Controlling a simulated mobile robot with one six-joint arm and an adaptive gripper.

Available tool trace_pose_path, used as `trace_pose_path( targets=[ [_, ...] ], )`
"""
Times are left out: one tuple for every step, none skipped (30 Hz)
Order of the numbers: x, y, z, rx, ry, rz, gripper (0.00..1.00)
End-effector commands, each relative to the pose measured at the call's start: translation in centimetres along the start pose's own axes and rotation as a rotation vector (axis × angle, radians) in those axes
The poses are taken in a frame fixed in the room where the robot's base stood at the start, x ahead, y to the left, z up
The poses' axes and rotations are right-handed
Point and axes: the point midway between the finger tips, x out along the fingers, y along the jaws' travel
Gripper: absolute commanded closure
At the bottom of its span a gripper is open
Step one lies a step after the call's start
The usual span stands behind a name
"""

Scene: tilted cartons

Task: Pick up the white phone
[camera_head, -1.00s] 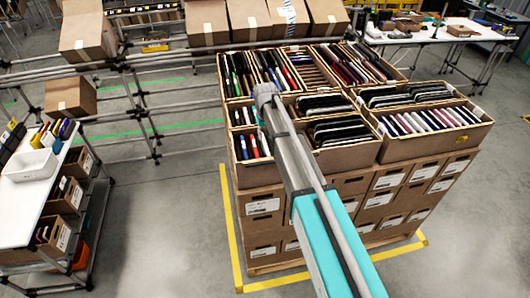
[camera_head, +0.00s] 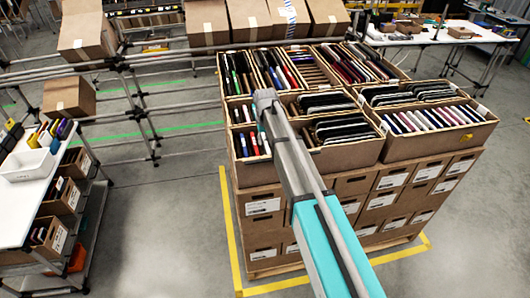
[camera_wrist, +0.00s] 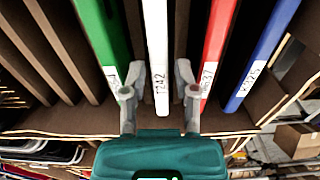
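The white phone (camera_wrist: 156,50) stands on edge in a carton, in the middle of the wrist view, with a label reading 1242 near its close end. My gripper (camera_wrist: 158,92) is open, one finger on each side of the phone's near end, with a gap visible on both sides. A green phone (camera_wrist: 101,40) stands to the left, and a red phone (camera_wrist: 216,45) and a blue phone (camera_wrist: 262,55) to the right. In the head view my arm covers the gripper, and I cannot make out the white phone.
Slotted cardboard dividers (camera_wrist: 60,50) separate the phones. The carton's near wall (camera_wrist: 70,121) runs just under the fingers. In the head view, neighbouring cartons (camera_head: 345,158) full of devices crowd the stack. A side table with a white bin (camera_head: 27,165) stands at left.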

Motion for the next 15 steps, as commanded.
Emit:
trace_pose_path(
  targets=[
    [0.67, 0.01, 0.00, 0.000, 0.000, 0.000, 0.61],
    [0.82, 0.02, 0.00, 0.000, 0.000, 0.000, 0.61],
    [0.98, 0.03, 0.00, 0.000, 0.000, 0.000, 0.61],
    [1.07, 0.03, 0.00, 0.000, 0.000, 0.000, 0.61],
    [1.15, 0.04, 0.00, 0.000, 0.000, 0.000, 0.61],
    [1.22, 0.04, 0.00, 0.000, 0.000, 0.000, 0.61],
    [1.25, 0.04, 0.00, 0.001, 0.000, 0.000, 0.61],
    [1.27, 0.05, 0.00, 0.001, 0.000, 0.000, 0.61],
    [1.27, 0.05, 0.00, 0.001, 0.000, 0.000, 0.61],
    [1.26, 0.05, -0.01, 0.001, 0.000, 0.000, 0.61],
    [1.25, 0.06, -0.01, 0.001, 0.000, 0.000, 0.61],
    [1.23, 0.06, 0.00, 0.001, 0.000, 0.000, 0.61],
    [1.21, 0.07, 0.00, 0.001, 0.000, 0.000, 0.61],
    [1.21, 0.07, 0.00, 0.001, 0.000, 0.000, 0.61],
    [1.21, 0.07, 0.00, 0.001, 0.000, 0.000, 0.61]
  ],
)
